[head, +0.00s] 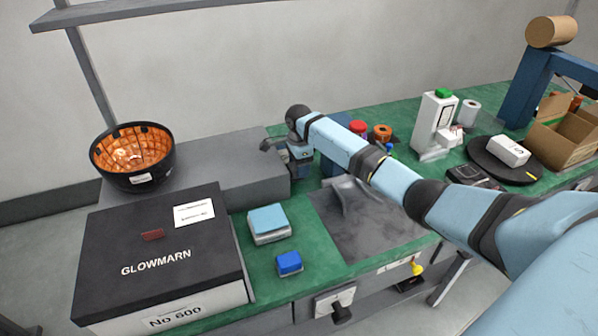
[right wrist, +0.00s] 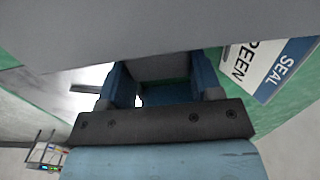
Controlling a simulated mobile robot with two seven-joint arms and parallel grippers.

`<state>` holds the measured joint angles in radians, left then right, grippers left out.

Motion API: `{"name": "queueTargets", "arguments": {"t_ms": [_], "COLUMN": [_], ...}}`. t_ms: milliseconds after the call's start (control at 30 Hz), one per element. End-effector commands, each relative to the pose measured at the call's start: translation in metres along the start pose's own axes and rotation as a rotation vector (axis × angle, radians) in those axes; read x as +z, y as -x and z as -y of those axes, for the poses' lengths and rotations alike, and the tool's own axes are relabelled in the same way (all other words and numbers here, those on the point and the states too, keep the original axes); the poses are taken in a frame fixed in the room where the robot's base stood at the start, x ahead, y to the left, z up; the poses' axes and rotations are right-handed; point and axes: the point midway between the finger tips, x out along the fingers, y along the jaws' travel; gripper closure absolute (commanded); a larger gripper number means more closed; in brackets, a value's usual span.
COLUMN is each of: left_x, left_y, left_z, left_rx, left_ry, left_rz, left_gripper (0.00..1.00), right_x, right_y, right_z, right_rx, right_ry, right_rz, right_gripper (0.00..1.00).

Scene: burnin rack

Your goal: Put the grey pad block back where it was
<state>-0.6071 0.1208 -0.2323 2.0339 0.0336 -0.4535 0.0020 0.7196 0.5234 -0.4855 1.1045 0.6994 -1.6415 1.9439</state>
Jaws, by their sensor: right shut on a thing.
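My right gripper (head: 301,170) reaches down beside the right end of the large grey step, and its own wrist partly hides it in the head view. In the right wrist view, its two blue fingers (right wrist: 160,88) are shut on a grey block (right wrist: 160,67), which I take to be the grey pad block. The block's lower part and what it touches are hidden, so I cannot tell whether it is resting or lifted. My left gripper is not in view.
The grey step (head: 215,165) and black GLOWMARN box (head: 160,245) stand left. A light-blue-topped block (head: 267,222) and blue block (head: 289,263) sit on the green bench. A dark mat (head: 375,240) lies right of them. A turntable (head: 485,158) and cardboard box (head: 570,135) are far right.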

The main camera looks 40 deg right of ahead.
Motion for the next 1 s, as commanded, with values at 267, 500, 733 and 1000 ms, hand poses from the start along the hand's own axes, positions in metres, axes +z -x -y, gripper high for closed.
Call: {"name": "queueTargets", "arguments": {"t_ms": [267, 500, 733, 1000], "left_x": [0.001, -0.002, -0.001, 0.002], "left_y": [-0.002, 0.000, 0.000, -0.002], "left_z": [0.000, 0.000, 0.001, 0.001], "left_rx": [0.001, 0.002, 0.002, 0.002], "left_ry": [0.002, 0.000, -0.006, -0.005], "left_rz": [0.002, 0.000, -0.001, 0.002], "left_gripper": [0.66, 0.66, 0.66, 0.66], "right_x": [0.000, 0.000, 0.000, 0.000], "right_y": [-0.025, -0.026, -0.028, -0.023], "right_z": [0.000, 0.000, 0.000, 0.000], "right_rx": [0.000, 0.001, 0.000, -0.001], "right_ry": [0.000, 0.000, 0.000, 0.001], "right_rz": [0.000, 0.000, -0.001, 0.000], "right_gripper": [0.63, 0.63, 0.16, 0.16]}}
